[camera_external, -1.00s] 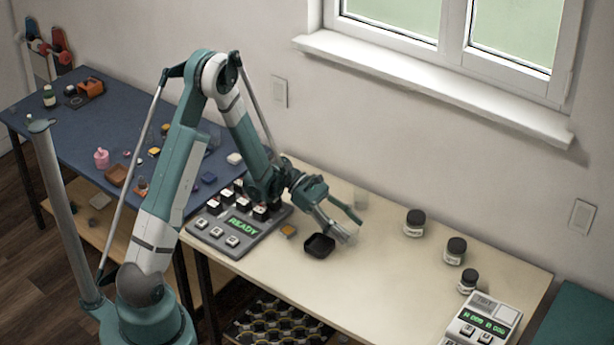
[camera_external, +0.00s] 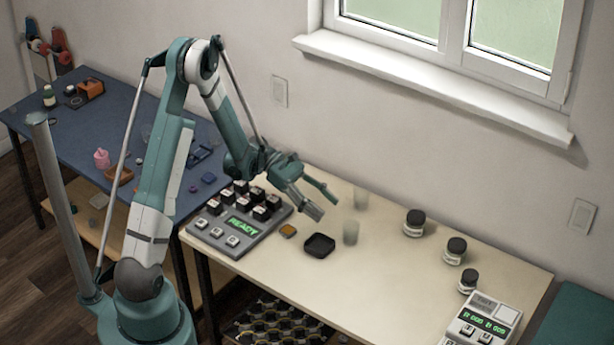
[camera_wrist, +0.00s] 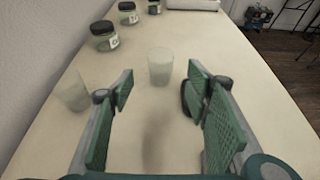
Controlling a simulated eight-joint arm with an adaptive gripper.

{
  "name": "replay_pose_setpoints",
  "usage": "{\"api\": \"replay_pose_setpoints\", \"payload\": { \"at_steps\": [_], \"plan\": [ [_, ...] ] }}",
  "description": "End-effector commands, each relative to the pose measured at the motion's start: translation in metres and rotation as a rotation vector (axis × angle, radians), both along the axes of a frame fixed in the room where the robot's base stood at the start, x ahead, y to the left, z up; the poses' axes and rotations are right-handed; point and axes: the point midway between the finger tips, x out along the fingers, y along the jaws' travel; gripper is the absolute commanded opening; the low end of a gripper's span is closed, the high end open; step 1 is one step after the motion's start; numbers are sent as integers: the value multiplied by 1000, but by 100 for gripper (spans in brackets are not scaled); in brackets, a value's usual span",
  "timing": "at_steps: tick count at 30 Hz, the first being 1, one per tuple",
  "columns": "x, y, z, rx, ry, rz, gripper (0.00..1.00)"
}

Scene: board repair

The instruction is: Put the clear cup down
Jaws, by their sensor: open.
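A clear cup (camera_external: 351,233) stands upright on the cream table, just right of a black square tray (camera_external: 319,251). The same cup (camera_wrist: 160,66) shows ahead of and between my fingers in the wrist view, apart from them. A second clear cup (camera_external: 361,198) stands farther back towards the wall and shows at the left in the wrist view (camera_wrist: 74,92). My gripper (camera_external: 325,205) is open and empty, to the left of the cups in the external view. Its green-padded fingers (camera_wrist: 158,100) are spread wide in the wrist view. The tray is partly hidden behind the right finger there.
Several dark-lidded jars (camera_external: 414,223) stand to the right on the table. A device with a green READY display (camera_external: 243,228) and dark blocks sits at the left. A white device (camera_external: 482,318) lies at the right end. The middle of the table is clear.

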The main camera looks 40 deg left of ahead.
Motion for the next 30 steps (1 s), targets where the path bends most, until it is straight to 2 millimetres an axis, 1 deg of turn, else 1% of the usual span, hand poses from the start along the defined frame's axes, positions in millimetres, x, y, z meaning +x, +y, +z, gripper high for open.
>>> {"api": "replay_pose_setpoints", "payload": {
  "at_steps": [20, 26, 30],
  "plan": [
    [0, 0, 2, 3, -4, 0, 48],
    [-2, -2, 11, 31, -35, -1, 48],
    [-4, -4, 24, 70, -79, -5, 48]
  ]
}}
